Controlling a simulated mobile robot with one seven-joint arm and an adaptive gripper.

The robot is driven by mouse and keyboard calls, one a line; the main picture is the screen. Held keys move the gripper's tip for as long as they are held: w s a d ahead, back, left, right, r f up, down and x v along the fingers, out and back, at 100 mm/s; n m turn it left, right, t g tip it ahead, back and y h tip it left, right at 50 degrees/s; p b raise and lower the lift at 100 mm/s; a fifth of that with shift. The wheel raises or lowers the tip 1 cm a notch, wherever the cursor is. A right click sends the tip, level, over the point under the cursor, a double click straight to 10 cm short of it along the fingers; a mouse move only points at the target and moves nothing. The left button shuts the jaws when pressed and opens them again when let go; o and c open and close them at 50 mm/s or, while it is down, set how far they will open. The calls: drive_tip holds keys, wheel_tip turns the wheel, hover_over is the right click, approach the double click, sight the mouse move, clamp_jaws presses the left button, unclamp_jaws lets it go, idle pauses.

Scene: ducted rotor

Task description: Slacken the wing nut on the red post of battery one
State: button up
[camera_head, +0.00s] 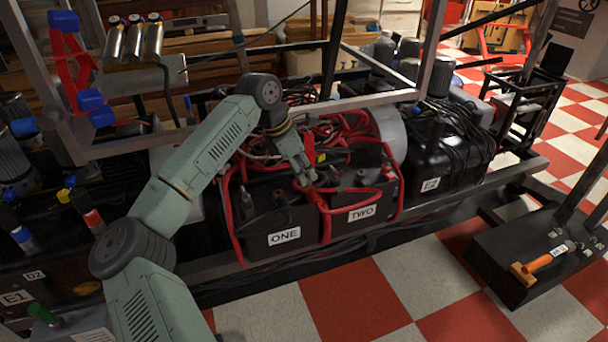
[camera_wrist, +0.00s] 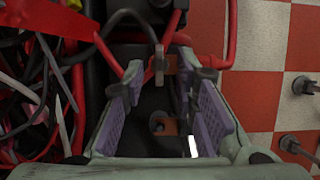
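Battery one (camera_head: 265,222) is a black box with a white ONE label, at the front of the frame in the head view. My gripper (camera_head: 306,178) points down at the top of its right end, beside the red cables. In the wrist view my gripper (camera_wrist: 160,92) is open, its two purple-padded fingers apart. Between them show a dark upright fitting (camera_wrist: 159,62) near the fingertips and a small dark post on a copper-coloured lug (camera_wrist: 161,126). I cannot tell which of these is the red post's wing nut. Neither finger clearly touches them.
Battery two (camera_head: 361,214) stands directly right of battery one. Red cables (camera_head: 328,207) loop over both tops, close around my gripper. A metal frame bar (camera_head: 333,50) rises behind. An orange-handled tool (camera_head: 540,262) lies on a black platform at right. The checkered floor in front is clear.

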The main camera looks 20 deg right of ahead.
drive_tip(key=shift+d+f, duration=0.2)
drive_tip(key=shift+f, duration=0.4)
drive_tip(key=shift+c, duration=0.6)
clamp_jaws()
